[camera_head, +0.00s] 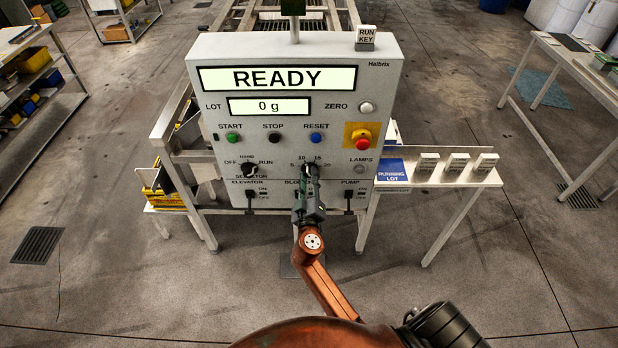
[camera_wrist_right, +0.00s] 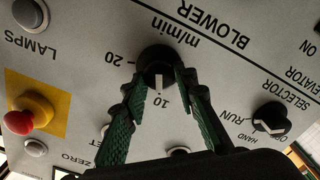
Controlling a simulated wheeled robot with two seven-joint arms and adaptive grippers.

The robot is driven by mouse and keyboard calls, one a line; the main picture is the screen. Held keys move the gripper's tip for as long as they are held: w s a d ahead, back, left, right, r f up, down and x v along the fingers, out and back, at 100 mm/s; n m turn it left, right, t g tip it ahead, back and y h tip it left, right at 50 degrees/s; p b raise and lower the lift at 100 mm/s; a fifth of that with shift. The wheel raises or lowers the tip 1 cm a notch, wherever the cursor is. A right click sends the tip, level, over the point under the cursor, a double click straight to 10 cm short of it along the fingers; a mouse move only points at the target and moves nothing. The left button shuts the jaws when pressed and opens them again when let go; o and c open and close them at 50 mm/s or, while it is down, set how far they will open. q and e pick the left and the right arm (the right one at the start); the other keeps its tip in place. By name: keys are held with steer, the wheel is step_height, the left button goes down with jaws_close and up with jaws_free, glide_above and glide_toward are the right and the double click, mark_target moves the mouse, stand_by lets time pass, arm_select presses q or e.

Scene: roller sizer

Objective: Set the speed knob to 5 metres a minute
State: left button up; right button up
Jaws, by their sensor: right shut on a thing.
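The speed knob (camera_wrist_right: 157,62) is a dark round knob on the grey panel, under the m/min lettering in the upside-down right wrist view. Its white pointer mark points close to the printed 10. The 20 is readable to its left; the 5 is hidden behind a finger there, but shows left of the knob in the head view. My right gripper (camera_wrist_right: 157,88) is shut on the knob, its green fingers touching either side. In the head view my right gripper (camera_head: 309,180) reaches the panel from below and covers most of the knob. My left gripper is not in view.
The control panel (camera_head: 230,55) reads READY and 0 g. The selector knob (camera_head: 249,170) is to the left, the red emergency button (camera_head: 362,142) up to the right. Elevator (camera_head: 249,196) and pump (camera_head: 348,196) switches flank the gripper below.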

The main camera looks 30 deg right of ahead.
steer(key=shift+n, duration=0.5)
steer(key=shift+c, duration=0.3)
steer(key=n, duration=0.3)
steer(key=shift+f+n+p, duration=0.15)
steer(key=shift+n+p, duration=0.2)
steer(key=shift+n, duration=0.05)
steer(key=n+p, duration=0.1)
steer(key=n, duration=0.4)
steer(key=shift+f, duration=0.1)
steer(key=shift+f+p, duration=0.1)
steer(key=shift+p, duration=0.2)
steer(key=o, duration=1.2)
steer(key=shift+a, duration=0.1)
steer(key=shift+c, duration=0.2)
steer(key=v, duration=1.2)
